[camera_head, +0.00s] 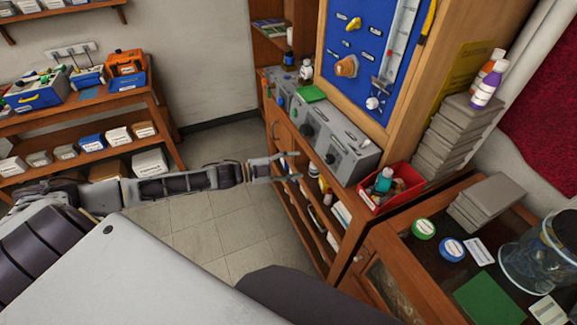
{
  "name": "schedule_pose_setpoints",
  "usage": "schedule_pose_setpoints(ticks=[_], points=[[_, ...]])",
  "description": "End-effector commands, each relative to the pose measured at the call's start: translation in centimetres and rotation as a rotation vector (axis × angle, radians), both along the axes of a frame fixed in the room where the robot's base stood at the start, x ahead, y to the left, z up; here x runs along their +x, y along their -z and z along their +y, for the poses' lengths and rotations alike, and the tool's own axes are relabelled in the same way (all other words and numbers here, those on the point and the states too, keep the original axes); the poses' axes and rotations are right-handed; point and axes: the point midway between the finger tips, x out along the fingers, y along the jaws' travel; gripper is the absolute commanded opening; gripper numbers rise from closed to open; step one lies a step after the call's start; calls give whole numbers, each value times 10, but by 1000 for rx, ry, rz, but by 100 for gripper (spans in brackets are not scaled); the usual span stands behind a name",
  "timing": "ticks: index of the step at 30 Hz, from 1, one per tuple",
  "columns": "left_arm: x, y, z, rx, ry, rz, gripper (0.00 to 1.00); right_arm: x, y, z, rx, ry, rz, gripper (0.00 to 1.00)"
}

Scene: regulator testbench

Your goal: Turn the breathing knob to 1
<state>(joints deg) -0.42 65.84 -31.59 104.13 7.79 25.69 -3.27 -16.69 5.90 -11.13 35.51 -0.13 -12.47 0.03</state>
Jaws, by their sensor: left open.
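A blue panel (365,50) stands upright in a wooden frame, with a yellow knob (354,23), a larger orange-brown knob (346,66) and a white knob (373,103). A grey metal box (348,138) with dark round knobs (307,130) sits on the wooden bench below the panel. The labels are too small to read, so I cannot tell which knob is the breathing knob. My left gripper (286,167) is open and empty, in front of the bench and below the grey box, apart from every knob. My right gripper is not in view.
A red bin (391,188) with bottles stands on the bench right of the grey box. Stacked grey blocks (447,135) and a glass jar (545,255) are farther right. A shelf with crates (85,125) stands at left. The tiled floor (215,225) between is clear.

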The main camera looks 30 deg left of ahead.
Motion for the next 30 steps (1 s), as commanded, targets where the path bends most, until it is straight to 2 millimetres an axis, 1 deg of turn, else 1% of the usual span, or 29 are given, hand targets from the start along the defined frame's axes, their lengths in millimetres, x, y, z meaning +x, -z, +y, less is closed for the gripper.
schedule_pose_setpoints(ticks=[9,30], points=[[-8,-1,9,2,0,0,53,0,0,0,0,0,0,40],[-9,-1,10,-1,-2,5,53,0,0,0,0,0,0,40]])
